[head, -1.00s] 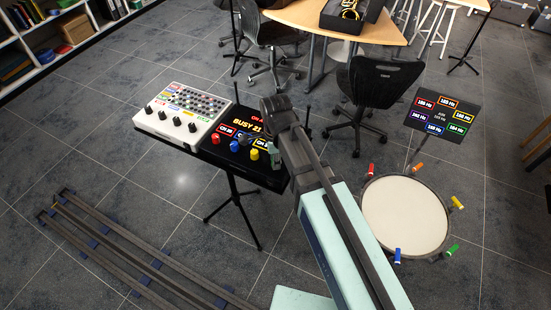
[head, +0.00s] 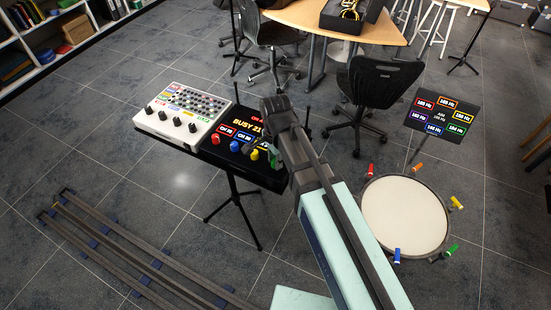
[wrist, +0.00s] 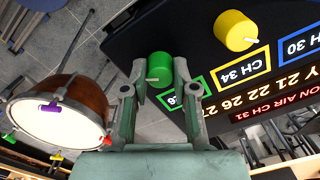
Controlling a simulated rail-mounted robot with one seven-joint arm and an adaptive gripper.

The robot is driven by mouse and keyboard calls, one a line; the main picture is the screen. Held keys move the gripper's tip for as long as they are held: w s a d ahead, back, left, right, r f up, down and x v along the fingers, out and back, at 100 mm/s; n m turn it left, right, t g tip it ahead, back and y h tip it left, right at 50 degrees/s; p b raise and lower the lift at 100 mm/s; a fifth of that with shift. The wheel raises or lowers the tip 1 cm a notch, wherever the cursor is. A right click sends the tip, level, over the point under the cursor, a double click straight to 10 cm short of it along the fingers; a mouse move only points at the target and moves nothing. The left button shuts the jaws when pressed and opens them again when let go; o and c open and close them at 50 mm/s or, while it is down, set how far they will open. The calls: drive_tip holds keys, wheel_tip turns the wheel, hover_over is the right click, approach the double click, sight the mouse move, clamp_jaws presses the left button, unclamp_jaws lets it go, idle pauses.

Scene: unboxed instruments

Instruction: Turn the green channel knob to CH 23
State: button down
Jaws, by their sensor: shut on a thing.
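The green knob (wrist: 160,68) stands on the black radio panel (wrist: 185,25), and a pale pointer line shows on it. My gripper (wrist: 160,85) has one finger on each side of the green knob and is shut on it. The framed readout beside the knob (wrist: 178,97) is partly hidden by a finger, so its full channel number cannot be read. The panel's display (wrist: 285,95) shows upside down, with a red ON AIR CH 31 line and a yellow BUSY row. In the head view my gripper (head: 273,156) is at the right end of the radio panel (head: 240,165).
The yellow knob (wrist: 235,30) with its CH 34 readout (wrist: 241,70) is close beside the gripper. Red (head: 215,139) and blue (head: 234,146) knobs stand further left. A white mixer (head: 180,115) adjoins the panel. A drum (head: 405,215) stands to the right.

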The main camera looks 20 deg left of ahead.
drive_tip(key=n, duration=1.4)
drive_tip(key=shift+f, duration=0.1)
drive_tip(key=shift+n, duration=0.3)
drive_tip(key=c, duration=0.9)
unclamp_jaws()
drive_tip(key=shift+r, duration=0.7)
wheel_tip(320, 180, up, 11)
drive_tip(key=shift+f, duration=0.15)
